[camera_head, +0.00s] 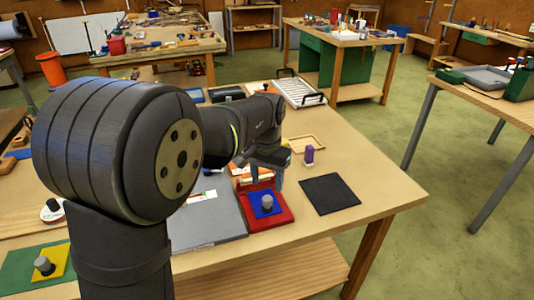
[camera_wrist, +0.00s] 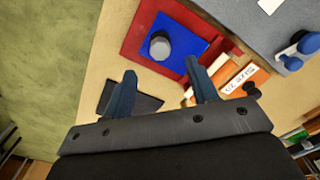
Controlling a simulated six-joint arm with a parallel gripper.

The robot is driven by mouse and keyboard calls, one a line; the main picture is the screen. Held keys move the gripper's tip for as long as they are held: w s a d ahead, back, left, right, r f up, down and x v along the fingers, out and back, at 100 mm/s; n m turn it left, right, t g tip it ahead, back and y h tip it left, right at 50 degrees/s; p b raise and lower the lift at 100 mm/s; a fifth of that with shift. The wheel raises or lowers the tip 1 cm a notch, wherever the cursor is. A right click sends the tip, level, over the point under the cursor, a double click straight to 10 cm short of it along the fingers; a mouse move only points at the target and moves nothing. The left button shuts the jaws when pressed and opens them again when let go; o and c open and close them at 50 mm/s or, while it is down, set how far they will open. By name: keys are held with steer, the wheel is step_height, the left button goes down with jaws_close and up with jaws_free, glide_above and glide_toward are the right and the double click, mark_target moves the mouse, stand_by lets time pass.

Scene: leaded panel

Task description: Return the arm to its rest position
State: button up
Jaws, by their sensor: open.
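My gripper (camera_head: 268,165) is above the right part of the workbench, close to the red fixture (camera_head: 282,217). In the wrist view my gripper (camera_wrist: 163,88) has its two blue fingers spread wide with nothing between them. A blue square piece (camera_head: 265,211) with a grey knob (camera_head: 267,202) lies in the red fixture. The blue piece also shows in the wrist view (camera_wrist: 190,40), just beyond the fingertips and apart from them. My arm hides much of the bench's left and middle.
A black mat (camera_head: 329,194) lies right of the fixture, with a purple block (camera_head: 309,155) behind it. A grey board (camera_head: 215,226) lies left. A yellow piece (camera_head: 48,265) with a knob sits on a green mat (camera_head: 17,277). An orange labelled object (camera_wrist: 243,80) is near the right finger.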

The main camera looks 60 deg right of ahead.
mark_target(267, 199)
step_height(267, 199, up, 10)
steer(key=shift+f, duration=0.2)
step_height(267, 199, down, 18)
steer(key=shift+r, duration=0.25)
steer(key=shift+s+a, duration=0.1)
stand_by(0.5)
steer(key=shift+r, duration=0.15)
